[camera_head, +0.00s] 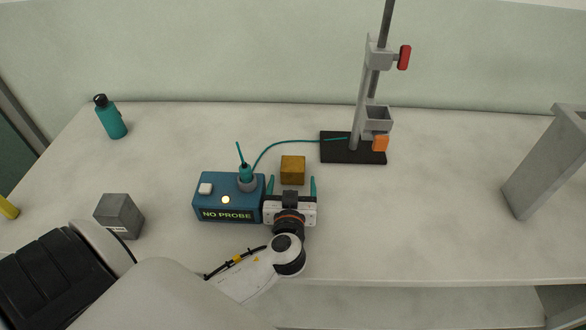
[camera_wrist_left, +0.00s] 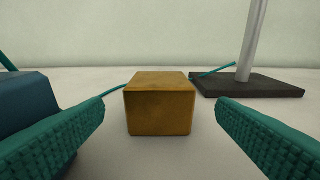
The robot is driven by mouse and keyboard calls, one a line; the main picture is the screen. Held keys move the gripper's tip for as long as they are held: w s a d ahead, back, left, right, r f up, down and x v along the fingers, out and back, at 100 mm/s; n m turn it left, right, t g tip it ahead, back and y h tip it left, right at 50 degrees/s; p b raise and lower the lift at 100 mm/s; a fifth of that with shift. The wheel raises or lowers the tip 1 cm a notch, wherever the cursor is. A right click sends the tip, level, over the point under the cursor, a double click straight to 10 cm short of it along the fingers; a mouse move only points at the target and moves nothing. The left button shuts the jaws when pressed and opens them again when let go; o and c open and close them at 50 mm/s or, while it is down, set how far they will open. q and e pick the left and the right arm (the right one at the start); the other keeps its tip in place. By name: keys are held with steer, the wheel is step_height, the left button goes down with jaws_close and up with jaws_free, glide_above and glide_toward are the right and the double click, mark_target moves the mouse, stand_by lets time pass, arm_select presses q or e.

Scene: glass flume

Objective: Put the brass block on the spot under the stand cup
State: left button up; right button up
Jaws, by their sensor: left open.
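The brass block (camera_head: 293,170) is a small gold cube on the table, just beyond my left gripper (camera_head: 292,186). In the left wrist view the brass block (camera_wrist_left: 160,106) sits between and a little ahead of the two open teal fingers (camera_wrist_left: 161,125), touching neither. The stand has a black base (camera_head: 340,157), an upright rod and a grey square cup (camera_head: 376,119) with an orange piece below it. The stand base also shows in the left wrist view (camera_wrist_left: 245,86). I cannot make out a marked spot under the cup. My right gripper is not in view.
A blue box (camera_head: 229,212) reading "NO PROBE" stands close left of my left gripper. A teal cable (camera_head: 290,142) runs behind the block to the stand. A grey cube (camera_head: 119,216), a teal bottle (camera_head: 111,118) and a tall grey channel (camera_head: 548,165) stand farther off. The table's right-centre is clear.

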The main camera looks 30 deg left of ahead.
mark_target(293, 167)
arm_select(q)
steer(key=p+x, duration=0.1)
steer(key=x, duration=0.4)
steer(key=shift+w+a+p, duration=0.3)
steer(key=shift+w, duration=0.05)
steer(key=shift+w+a+f, duration=0.15)
steer(key=shift+w, duration=0.1)
steer(key=shift+c, duration=0.2)
steer(key=c, duration=1.5)
steer(key=shift+r, duration=0.2)
jaws_close()
steer(key=shift+r, duration=0.1)
